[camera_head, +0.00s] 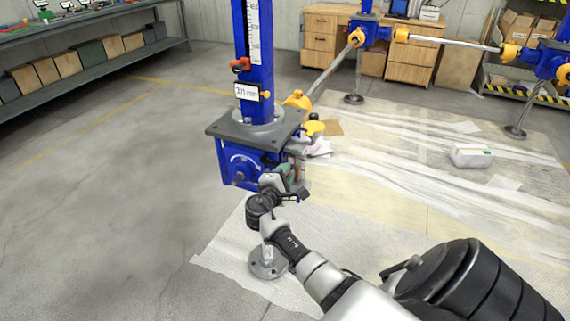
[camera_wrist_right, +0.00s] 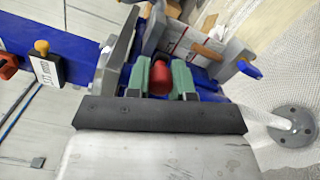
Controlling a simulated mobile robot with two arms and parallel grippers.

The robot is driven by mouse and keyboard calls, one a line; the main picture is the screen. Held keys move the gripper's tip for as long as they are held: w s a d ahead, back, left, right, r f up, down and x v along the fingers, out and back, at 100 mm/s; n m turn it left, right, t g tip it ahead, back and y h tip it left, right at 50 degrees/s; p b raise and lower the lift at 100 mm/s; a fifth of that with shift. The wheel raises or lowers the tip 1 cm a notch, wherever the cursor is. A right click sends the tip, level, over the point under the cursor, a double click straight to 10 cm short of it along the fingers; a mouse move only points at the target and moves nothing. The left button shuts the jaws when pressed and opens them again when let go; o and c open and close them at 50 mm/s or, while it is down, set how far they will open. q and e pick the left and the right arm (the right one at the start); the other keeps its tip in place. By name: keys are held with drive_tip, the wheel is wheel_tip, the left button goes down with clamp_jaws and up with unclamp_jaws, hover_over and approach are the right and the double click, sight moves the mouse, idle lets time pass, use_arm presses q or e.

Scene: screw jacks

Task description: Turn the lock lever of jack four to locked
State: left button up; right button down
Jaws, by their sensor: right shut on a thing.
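The blue screw jack (camera_head: 240,165) stands upright left of centre in the head view, its gearbox under a grey plate. I cannot read a jack number on it. My right gripper (camera_head: 290,175) is at the gearbox's right side, below the plate. In the right wrist view, the green fingers of my right gripper (camera_wrist_right: 160,80) are shut on a red knob (camera_wrist_right: 160,77), which I take to be the lock lever's grip. The rest of the lever is mostly hidden by the gripper and the housing. My left gripper is not in view.
A display tag (camera_head: 248,92) and a red clamp (camera_head: 240,66) sit on the column. Orange couplings and a shaft (camera_head: 332,68) run to other blue jacks (camera_head: 375,32) behind. Plastic sheeting (camera_head: 400,180) covers the floor at right, with a white packet (camera_head: 470,156). The left floor is clear.

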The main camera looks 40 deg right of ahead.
drive_tip(key=c, duration=1)
unclamp_jaws()
drive_tip(key=shift+w+r, duration=0.1)
drive_tip(key=v, duration=1)
drive_tip(key=shift+s+a, duration=0.2)
drive_tip(key=shift+a, duration=0.15)
